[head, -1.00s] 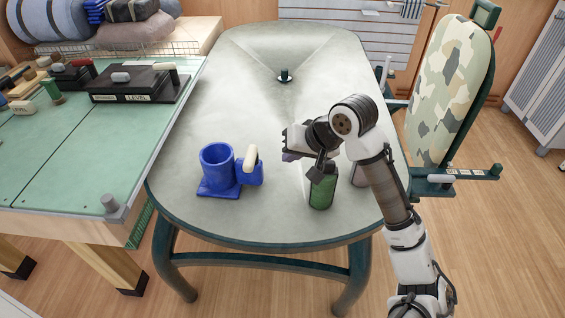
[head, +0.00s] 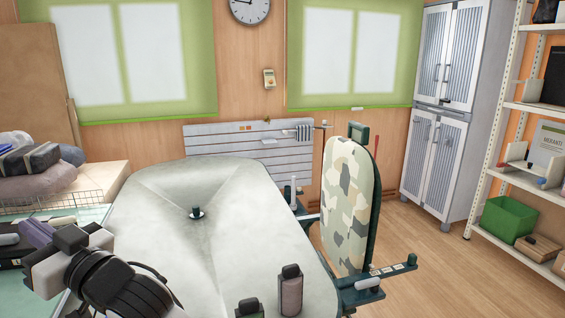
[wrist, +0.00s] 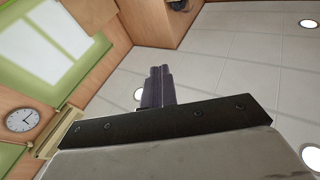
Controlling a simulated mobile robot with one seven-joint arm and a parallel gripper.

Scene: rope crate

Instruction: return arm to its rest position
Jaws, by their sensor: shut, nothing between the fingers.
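My gripper (head: 38,232) is at the lower left of the head view, raised in front of the green side table. Its dark purple-grey fingers also show in the wrist view (wrist: 158,85), close together and empty. The wrist view looks up at the ceiling, a window and the clock, so the gripper points upward. My dark wrist and forearm fill the head view's lower left corner.
The grey table (head: 160,260) holds a mauve bottle (head: 290,294) and a green bottle (head: 250,310) at the lower edge. A camouflage board (head: 347,205) stands at its right. A shelf rack (head: 490,175) and cabinet (head: 437,115) stand further right, with clear floor between.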

